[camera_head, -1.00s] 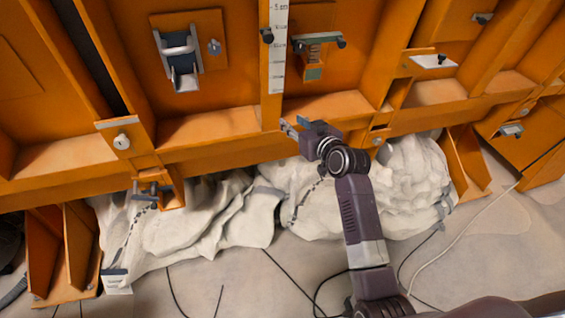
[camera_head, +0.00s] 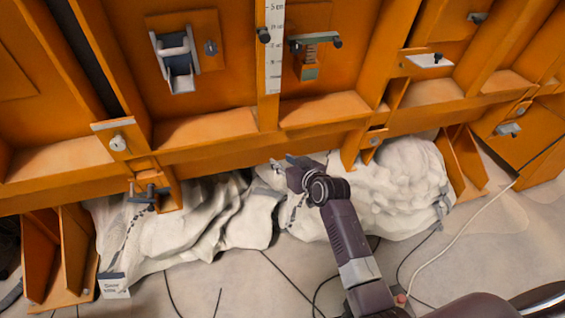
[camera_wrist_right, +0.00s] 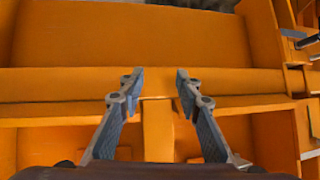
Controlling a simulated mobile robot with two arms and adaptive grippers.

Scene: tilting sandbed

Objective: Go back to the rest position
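My right gripper (camera_head: 283,164) is in front of the lower edge of the orange sandbed wall (camera_head: 215,128) in the head view. My right arm comes up from the bottom right. In the right wrist view, the two fingers of this gripper (camera_wrist_right: 158,82) stand well apart, with nothing between them. The orange ledge (camera_wrist_right: 220,82) of the sandbed lies behind the fingertips; whether they touch it I cannot tell. My left gripper shows in neither view.
White crumpled cloth-like bags (camera_head: 385,190) lie on the floor under the sandbed. A white cable (camera_head: 462,237) and several black cables cross the floor. A ruler (camera_head: 274,50), a metal latch (camera_head: 175,60) and a spring fitting (camera_head: 311,57) are on the wall. Orange supports (camera_head: 62,255) stand at both sides.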

